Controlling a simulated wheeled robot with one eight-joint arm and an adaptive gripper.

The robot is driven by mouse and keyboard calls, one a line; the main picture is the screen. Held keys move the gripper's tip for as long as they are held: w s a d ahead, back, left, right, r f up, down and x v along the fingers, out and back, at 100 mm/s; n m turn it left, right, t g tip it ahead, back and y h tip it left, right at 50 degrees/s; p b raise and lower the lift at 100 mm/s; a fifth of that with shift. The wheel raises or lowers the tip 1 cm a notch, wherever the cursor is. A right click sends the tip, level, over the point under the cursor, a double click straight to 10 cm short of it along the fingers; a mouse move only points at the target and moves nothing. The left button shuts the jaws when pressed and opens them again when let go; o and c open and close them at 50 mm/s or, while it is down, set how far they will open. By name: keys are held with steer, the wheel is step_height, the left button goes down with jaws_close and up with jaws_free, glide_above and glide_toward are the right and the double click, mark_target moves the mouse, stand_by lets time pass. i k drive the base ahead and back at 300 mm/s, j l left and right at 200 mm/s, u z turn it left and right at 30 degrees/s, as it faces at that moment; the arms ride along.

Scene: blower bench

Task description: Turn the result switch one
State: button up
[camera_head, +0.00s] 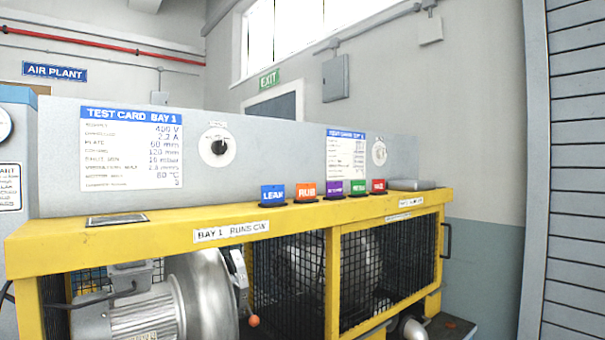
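A round white dial with a dark knob (217,147) is on the grey back panel, right of the "TEST CARD BAY 1" sheet (130,148). A second, smaller white dial (379,152) is on the same panel further right, beside another test card (346,160). I cannot read the labels on either dial, so I cannot tell which is the result switch one. The nearer knob looks dark at its centre; its exact pointing is too small to tell. My gripper is not in view.
A yellow bench frame (130,240) runs across the front, with a blower (200,295) and mesh guards below. Several coloured tags, such as the blue LEAK tag (272,194), stand on its top. A grey slatted wall (575,170) is at right.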

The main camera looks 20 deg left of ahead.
mark_target(218, 147)
steer(key=u, duration=1.45)
